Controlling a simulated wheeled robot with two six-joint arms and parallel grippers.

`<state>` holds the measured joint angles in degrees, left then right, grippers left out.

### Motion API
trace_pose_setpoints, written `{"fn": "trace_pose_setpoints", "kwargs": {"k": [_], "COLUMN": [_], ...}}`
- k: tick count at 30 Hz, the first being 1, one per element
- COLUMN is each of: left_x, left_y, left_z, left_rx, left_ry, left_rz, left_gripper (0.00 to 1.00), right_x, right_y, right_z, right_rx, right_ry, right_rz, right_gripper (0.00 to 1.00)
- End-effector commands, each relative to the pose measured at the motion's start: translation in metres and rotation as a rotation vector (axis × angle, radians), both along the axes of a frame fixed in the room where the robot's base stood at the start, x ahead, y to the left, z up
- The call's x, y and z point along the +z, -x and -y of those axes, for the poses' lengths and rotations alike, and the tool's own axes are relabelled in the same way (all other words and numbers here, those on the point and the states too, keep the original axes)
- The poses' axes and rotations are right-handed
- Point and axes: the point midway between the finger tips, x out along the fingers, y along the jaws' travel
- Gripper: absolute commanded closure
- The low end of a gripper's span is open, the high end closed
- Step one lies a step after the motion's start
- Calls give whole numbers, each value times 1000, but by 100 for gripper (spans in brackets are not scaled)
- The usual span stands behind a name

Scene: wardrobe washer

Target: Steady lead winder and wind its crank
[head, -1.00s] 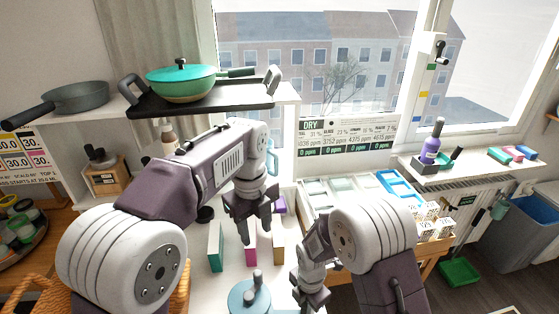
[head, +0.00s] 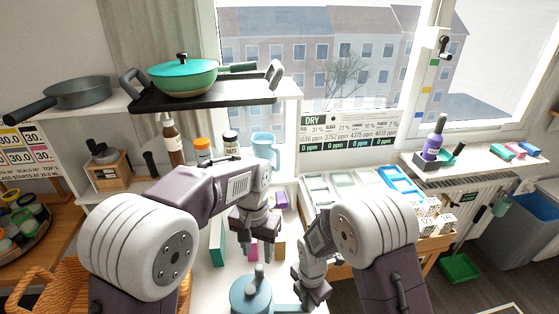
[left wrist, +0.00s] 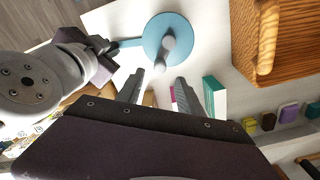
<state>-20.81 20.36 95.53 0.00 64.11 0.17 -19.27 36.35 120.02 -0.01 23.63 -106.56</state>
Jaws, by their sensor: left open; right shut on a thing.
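The lead winder is a round blue drum (head: 249,297) at the bottom of the head view, on the white worktop. A grey upright crank knob (head: 259,272) stands on it. It also shows from above in the left wrist view (left wrist: 181,27), where a blue bar (left wrist: 130,43) sticks out to the left. My right gripper (head: 308,302) is shut on the end of that bar; it also shows in the left wrist view (left wrist: 106,58). My left gripper (head: 260,252) is open and empty, just behind the knob in the head view. Its two fingers (left wrist: 160,82) are apart, with nothing between them.
Upright teal (head: 217,242), magenta and tan blocks stand behind the winder, close to my left gripper. A wicker basket (head: 50,290) is at the left. A black tray with a green pan (head: 183,76) sits on the shelf above. Compartments with small boxes lie at the right.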

Motion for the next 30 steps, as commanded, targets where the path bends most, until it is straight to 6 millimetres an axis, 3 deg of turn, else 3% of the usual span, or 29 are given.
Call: {"fn": "trace_pose_setpoints", "kwargs": {"k": [15, 27, 30], "left_x": [-70, -79, -78], "left_y": [0, 0, 0], "left_z": [0, 0, 0], "left_rx": [-2, -2, -2], "left_ry": [-1, 0, 0], "left_rz": [-2, 0, 0], "left_gripper": [56, 56, 84], "right_x": [-1, -1, -1], "right_y": [1, 1, 1], "right_z": [0, 0, 0], "right_rx": [0, 0, 0], "right_ry": [2, 2, 2], "right_rz": [-4, -4, -4], "right_gripper": [100, 100, 100]}}
